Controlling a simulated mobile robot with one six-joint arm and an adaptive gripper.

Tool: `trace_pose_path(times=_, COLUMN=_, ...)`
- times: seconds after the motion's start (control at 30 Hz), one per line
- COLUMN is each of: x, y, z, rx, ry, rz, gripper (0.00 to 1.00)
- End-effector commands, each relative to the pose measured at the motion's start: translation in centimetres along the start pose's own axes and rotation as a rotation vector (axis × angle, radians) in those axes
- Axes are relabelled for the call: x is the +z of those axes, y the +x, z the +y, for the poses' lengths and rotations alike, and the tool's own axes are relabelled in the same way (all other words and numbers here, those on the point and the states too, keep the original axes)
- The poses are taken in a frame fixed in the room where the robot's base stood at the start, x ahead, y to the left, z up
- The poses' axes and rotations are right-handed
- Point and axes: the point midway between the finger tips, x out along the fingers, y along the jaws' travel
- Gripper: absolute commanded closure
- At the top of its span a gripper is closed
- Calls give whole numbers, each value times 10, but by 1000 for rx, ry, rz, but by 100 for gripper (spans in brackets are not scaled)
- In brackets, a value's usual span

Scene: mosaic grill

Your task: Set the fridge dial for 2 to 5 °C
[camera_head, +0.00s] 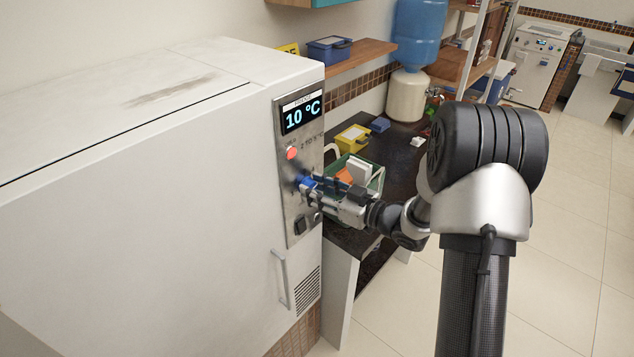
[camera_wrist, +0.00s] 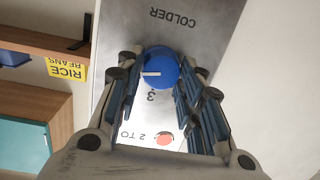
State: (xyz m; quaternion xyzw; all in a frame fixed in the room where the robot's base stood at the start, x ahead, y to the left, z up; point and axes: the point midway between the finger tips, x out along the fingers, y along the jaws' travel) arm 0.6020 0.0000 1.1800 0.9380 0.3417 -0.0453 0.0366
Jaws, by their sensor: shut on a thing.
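The white fridge (camera_head: 150,190) stands at the left, with a metal control panel (camera_head: 284,118) on its right part. Its display (camera_head: 300,114) reads 10 °C. A red light (camera_head: 291,153) sits below the display, near a printed "2 TO 5 °C". The blue dial (camera_wrist: 163,62) is on the panel, with a white pointer mark toward the left in the wrist view. "COLDER" is printed near it. My gripper (camera_head: 304,182) reaches the dial from the right; in the head view its fingers mostly hide the dial. In the wrist view the fingers are shut on the dial's two sides.
Below the dial are dark switches (camera_head: 300,226) and a door handle (camera_head: 280,278). Right of the fridge, a dark counter (camera_head: 397,152) holds a green crate (camera_head: 375,183) and a yellow box (camera_head: 352,137), close behind my gripper. Open floor lies at the right.

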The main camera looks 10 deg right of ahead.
Motion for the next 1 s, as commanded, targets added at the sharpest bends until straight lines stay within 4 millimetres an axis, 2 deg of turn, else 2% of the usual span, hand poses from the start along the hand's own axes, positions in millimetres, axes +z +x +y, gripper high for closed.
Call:
trace_pose_path(times=0.4, x=-1, y=0, z=2, rx=-22, ry=210, rz=17, gripper=90)
trace_pose_path(times=1.0, x=0, y=0, z=2, rx=-26, ry=248, rz=20, gripper=90)
